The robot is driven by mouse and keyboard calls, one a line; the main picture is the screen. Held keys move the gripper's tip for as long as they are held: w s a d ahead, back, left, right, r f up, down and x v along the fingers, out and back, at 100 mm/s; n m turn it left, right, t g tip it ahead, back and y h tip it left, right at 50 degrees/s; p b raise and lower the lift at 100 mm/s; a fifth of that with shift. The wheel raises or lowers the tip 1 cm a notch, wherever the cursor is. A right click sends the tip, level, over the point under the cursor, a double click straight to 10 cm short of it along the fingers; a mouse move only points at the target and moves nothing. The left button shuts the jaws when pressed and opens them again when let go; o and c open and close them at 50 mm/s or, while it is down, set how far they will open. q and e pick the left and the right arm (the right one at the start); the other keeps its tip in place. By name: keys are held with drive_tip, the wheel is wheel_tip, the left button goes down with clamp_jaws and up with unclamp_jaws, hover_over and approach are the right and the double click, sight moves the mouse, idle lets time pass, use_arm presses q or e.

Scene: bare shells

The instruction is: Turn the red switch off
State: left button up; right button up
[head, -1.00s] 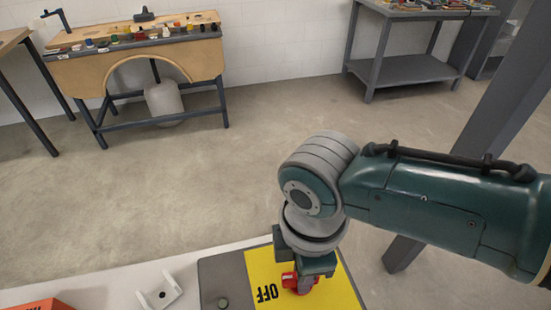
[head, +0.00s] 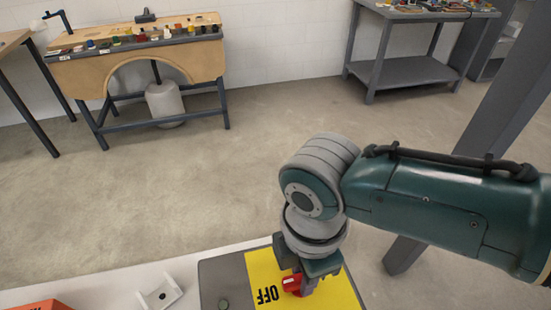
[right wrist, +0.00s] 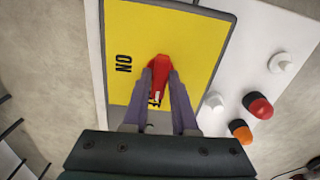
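The red switch (head: 292,284) sits on a yellow plate (head: 262,268) marked OFF, on a grey panel at the bottom of the head view. In the right wrist view, the red switch (right wrist: 159,64) shows between my fingers, and the yellow plate (right wrist: 190,35) carries a turned ON label. My right gripper (right wrist: 161,82) has one finger on each side of the red handle and looks shut on it. In the head view my right gripper (head: 305,280) hides part of the switch. My left gripper is out of view.
A white bracket (head: 160,295) and an orange-red object (head: 40,304) lie left of the panel. In the right wrist view, a red knob (right wrist: 260,108), an orange knob (right wrist: 241,132) and white knobs stand beside the panel. Workbenches stand at the back; the floor between is clear.

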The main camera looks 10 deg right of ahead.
drive_tip(key=o, duration=0.4)
wheel_tip(320, 180, up, 10)
drive_tip(key=shift+p, duration=1.1)
drive_tip(key=shift+s, duration=0.1)
drive_tip(key=s+a+m+y, duration=0.2)
drive_tip(key=s+a+m, duration=0.1)
drive_tip(key=s, duration=0.1)
drive_tip(key=s+d+r+m+t+h, duration=0.1)
drive_tip(key=s+d+r+m+t, duration=0.2)
drive_tip(key=d+m, duration=0.35)
drive_tip(key=s+d+r+m+t+h, duration=0.1)
drive_tip(key=s+d+r+m, duration=0.2)
drive_tip(key=s+d+m, duration=0.4)
drive_tip(key=shift+m, duration=0.35)
drive_tip(key=r+p, duration=0.9)
drive_tip(key=w+r+p, duration=0.1)
drive_tip(key=r+p, duration=0.8)
drive_tip(key=w+a+r+p, duration=0.1)
drive_tip(key=r+p, duration=0.7)
drive_tip(key=p, duration=0.1)
drive_tip(key=shift+r, duration=0.4)
